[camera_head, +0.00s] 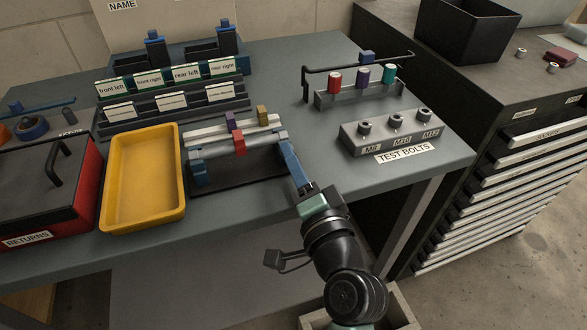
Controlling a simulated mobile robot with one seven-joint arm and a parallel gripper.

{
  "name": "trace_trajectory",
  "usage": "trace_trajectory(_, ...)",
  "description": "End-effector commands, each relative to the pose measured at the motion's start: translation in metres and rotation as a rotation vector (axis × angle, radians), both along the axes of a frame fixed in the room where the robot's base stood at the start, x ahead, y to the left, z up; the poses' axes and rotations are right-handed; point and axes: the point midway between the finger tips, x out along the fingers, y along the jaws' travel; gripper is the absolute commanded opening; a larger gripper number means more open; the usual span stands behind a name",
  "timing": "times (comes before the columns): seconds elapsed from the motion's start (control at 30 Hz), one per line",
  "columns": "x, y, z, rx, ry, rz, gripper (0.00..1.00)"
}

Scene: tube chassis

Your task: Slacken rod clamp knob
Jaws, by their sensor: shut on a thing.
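The tube chassis rig (215,152) stands on a dark base plate on the bench, with grey rods across it. A red clamp piece (239,142) sits on the front rod. A purple piece (231,120) and a gold piece (262,115) sit on the rods behind. My gripper (304,188) is at the rig's front right corner, shut at the lower end of a slanted blue bar-shaped piece (292,164). The blue piece reaches up to the right end of the front rod; whether it joins the rig cannot be told. No separate knob can be made out.
A yellow tray (144,222) and a red RETURNS box (45,205) stand left of the rig. A TEST BOLTS block (392,132) and a rack of coloured cylinders (350,98) stand right. Labelled holders (170,100) are behind. The bench's front edge runs under my arm.

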Motion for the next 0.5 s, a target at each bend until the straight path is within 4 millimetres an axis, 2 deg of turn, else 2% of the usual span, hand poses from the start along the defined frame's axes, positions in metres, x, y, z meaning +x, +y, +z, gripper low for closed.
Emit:
trace_trajectory(0.2, 0.0003, 0.0008, -0.0009, -0.118, -0.041, 0.002, 0.00)
trace_trajectory(0.5, 0.0004, 0.0005, 0.0004, -0.193, -0.065, 0.001, 0.00)
